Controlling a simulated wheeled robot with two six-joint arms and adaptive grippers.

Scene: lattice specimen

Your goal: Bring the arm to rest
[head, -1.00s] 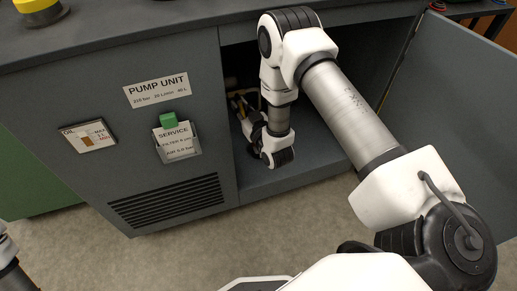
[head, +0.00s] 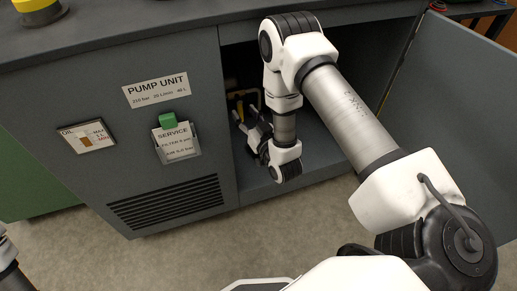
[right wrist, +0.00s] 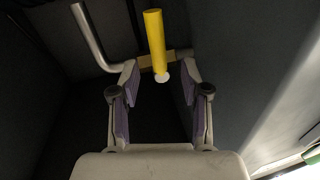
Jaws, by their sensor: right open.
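My right arm reaches into the open cabinet below the worktop. In the head view my right gripper (head: 243,117) is small and dark inside the opening, partly in shadow. In the right wrist view my right gripper (right wrist: 160,75) is open, its two purple-padded fingers apart. A yellow handle (right wrist: 154,40) with a white end shows between the fingertips in the picture, with gaps on both sides. I cannot tell whether it is between the fingers in depth. Of my left arm only a bit shows at the left edge of the head view; its gripper is out of view.
The pump unit's front panel (head: 135,150) stands left of the opening, with a service card (head: 177,143) and vent slots (head: 168,201). The cabinet door (head: 462,110) is swung open on the right. A bent metal pipe (right wrist: 92,40) lies left of the handle. Floor in front is clear.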

